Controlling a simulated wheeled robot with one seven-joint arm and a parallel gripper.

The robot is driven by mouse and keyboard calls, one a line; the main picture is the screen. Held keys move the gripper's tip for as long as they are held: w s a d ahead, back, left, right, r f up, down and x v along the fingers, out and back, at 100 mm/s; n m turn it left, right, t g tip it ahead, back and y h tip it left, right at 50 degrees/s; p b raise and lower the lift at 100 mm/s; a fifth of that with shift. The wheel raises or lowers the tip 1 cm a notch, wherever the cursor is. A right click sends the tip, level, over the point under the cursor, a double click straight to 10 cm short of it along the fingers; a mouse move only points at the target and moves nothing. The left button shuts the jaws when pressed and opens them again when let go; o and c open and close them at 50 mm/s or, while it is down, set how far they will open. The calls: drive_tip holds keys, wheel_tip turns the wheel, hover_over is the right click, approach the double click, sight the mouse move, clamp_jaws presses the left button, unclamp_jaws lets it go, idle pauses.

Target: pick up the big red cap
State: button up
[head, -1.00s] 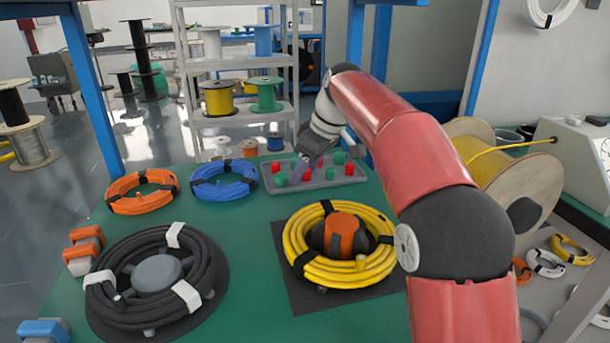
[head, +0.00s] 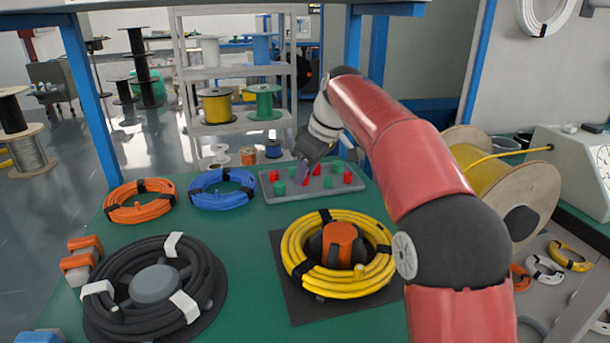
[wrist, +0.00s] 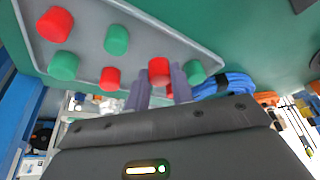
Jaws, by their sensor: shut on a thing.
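The grey tray (head: 333,188) with small red and green caps lies at the back of the green table. In the wrist view my gripper (wrist: 160,80) has its two grey fingers on either side of a red cap (wrist: 158,70), shut on it. I cannot tell whether this cap is clear of the tray.
Green caps (wrist: 115,40) stand close around the held cap. A blue cable coil (head: 222,188) and an orange coil (head: 140,200) lie left of the tray. A yellow coil (head: 312,279) and a black coil (head: 205,284) lie nearer. Green table (head: 245,250) is bare between them.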

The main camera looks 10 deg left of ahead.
wheel_tip(320, 180, up, 3)
drive_tip(key=shift+f+p, duration=0.15)
drive_tip(key=shift+p, duration=0.2)
drive_tip(key=s+d+b, duration=0.1)
drive_tip(key=s+d, duration=0.1)
drive_tip(key=d, duration=0.3)
drive_tip(key=s+d+b, duration=0.1)
drive_tip(key=s+d, duration=0.1)
drive_tip(key=d, duration=0.4)
drive_tip(key=s+d+b, duration=0.1)
drive_tip(key=s+d, duration=0.1)
drive_tip(key=d, duration=0.4)
drive_tip(key=shift+f+b, duration=0.15)
drive_tip(key=shift+b, duration=0.15)
